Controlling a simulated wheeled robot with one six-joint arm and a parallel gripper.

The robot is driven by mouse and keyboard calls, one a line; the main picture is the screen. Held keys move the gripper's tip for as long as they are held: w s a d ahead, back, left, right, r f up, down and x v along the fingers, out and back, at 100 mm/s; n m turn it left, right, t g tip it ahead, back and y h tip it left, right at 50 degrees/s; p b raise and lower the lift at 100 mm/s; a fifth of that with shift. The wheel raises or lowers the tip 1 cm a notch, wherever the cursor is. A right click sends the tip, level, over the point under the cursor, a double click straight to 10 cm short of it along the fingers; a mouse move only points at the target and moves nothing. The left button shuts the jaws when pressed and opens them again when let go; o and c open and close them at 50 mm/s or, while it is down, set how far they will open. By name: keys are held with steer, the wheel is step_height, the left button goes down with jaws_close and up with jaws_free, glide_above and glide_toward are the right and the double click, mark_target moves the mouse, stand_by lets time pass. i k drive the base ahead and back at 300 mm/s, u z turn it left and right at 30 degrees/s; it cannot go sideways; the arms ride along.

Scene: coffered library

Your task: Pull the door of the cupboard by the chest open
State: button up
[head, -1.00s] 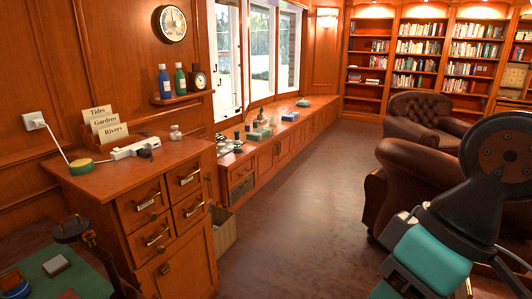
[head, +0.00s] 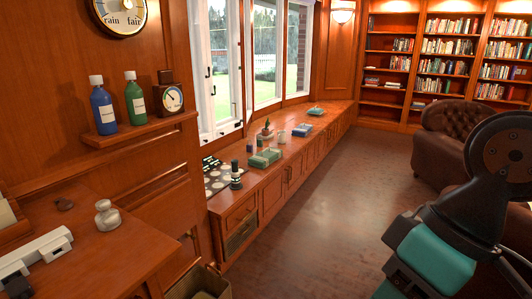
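A long wooden window bench (head: 336,122) runs along the wall under the windows, with a row of panelled cupboard doors in its front. A nearer door (head: 271,197) and the one beyond it (head: 295,172) look shut. I cannot tell for certain which door is the cupboard by the chest. My arm shows at the right, but my gripper is not in view.
A bin (head: 200,284) stands on the floor beside the chest. Brown leather armchairs (head: 452,140) stand at the right. The brown floor (head: 320,220) between bench and armchairs is clear. Bottles (head: 103,106) and a small clock (head: 171,97) stand on a wall shelf.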

mark_target(295, 167)
steer(key=z, duration=0.1)
steer(key=i, duration=2.35)
steer(key=z, duration=0.2)
steer(key=i, duration=2.2)
steer(key=z, duration=0.1)
